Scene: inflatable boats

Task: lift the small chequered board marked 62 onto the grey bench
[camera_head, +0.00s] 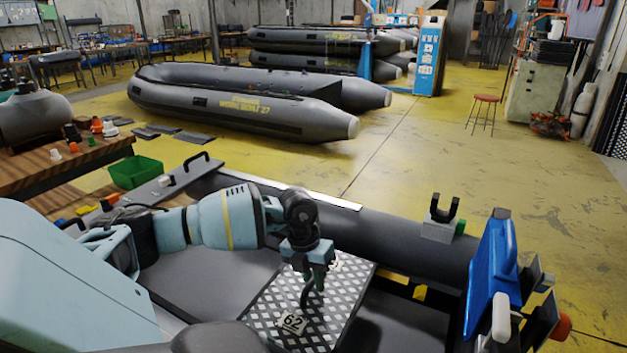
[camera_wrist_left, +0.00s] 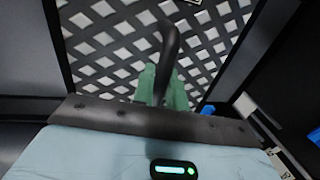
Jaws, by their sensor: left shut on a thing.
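The small chequered board (camera_head: 262,305), with white diamonds on dark grey and a "62" label (camera_head: 292,323), is low in the middle of the head view. My left gripper (camera_head: 312,287) is over the board, its green fingers shut on a dark upright handle. In the left wrist view the fingers (camera_wrist_left: 165,88) close around this dark curved handle (camera_wrist_left: 171,42), with the chequered board (camera_wrist_left: 105,45) filling the picture behind. I cannot tell whether the board rests on something or hangs clear. I cannot tell which surface is the grey bench. My right gripper is not in view.
A dark inflatable tube (camera_head: 400,240) runs just beyond the board. A blue panel (camera_head: 492,275) stands to the right, and a grey block with a black fork (camera_head: 440,220) sits on the tube. A green bin (camera_head: 135,172) is at left.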

